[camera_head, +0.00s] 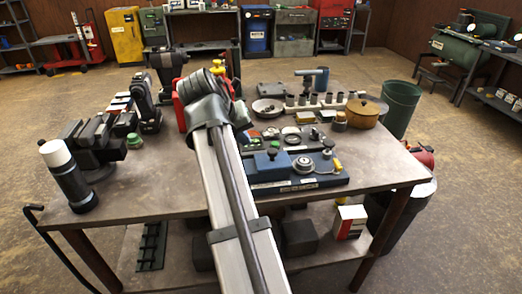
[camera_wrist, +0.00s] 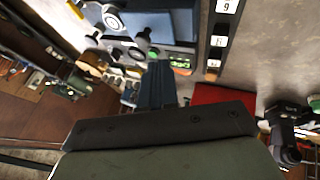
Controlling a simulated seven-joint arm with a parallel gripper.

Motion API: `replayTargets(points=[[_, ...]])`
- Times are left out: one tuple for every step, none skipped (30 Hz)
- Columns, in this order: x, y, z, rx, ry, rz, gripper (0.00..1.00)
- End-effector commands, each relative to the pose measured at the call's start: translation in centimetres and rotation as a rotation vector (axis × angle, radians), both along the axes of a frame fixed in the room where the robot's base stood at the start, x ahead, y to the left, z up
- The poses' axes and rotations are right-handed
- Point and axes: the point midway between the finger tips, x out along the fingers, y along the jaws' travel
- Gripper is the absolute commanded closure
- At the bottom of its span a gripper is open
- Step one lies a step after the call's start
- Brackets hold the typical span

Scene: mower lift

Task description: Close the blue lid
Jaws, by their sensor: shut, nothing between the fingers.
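A blue base board (camera_head: 325,181) lies at the front middle of the table. In the head view my arm hides the fingers.
Right of the block are a round dial (camera_head: 304,165) and a yellow knob (camera_head: 337,165). Behind stand a row of grey cups, a tan round pot (camera_head: 362,113) and a grey dish (camera_head: 267,108). A black-and-white bottle (camera_head: 68,176) stands at the left corner.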

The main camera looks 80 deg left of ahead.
Motion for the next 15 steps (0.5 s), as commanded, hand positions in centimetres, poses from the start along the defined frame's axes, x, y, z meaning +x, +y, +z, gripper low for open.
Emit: replayTargets(points=[[-1.1,-0.2,0.3,0.003,0.003,0.011,1.0],[-1.5,-0.3,0.4,0.003,0.004,0.015,1.0],[-1.9,-0.4,0.5,0.004,0.005,0.019,1.0],[-2.1,-0.4,0.5,0.004,0.005,0.022,1.0],[-2.3,-0.4,0.5,0.004,0.007,0.024,1.0],[-2.4,-0.4,0.4,0.004,0.006,0.024,1.0],[-2.3,-0.3,0.3,0.003,0.007,0.026,1.0],[-2.3,-0.3,0.1,0.003,0.007,0.026,1.0],[-2.1,-0.1,-0.2,0.002,0.007,0.025,1.0],[-1.9,0.0,-0.5,0.001,0.006,0.024,1.0],[-1.8,0.2,-0.9,0.002,0.006,0.024,1.0],[-1.5,0.4,-1.3,0.002,0.006,0.024,1.0],[-1.3,0.6,-1.7,0.002,0.006,0.024,1.0],[-1.2,0.8,-2.1,0.002,0.006,0.024,1.0],[-0.9,1.1,-2.7,0.001,0.007,0.023,1.0]])
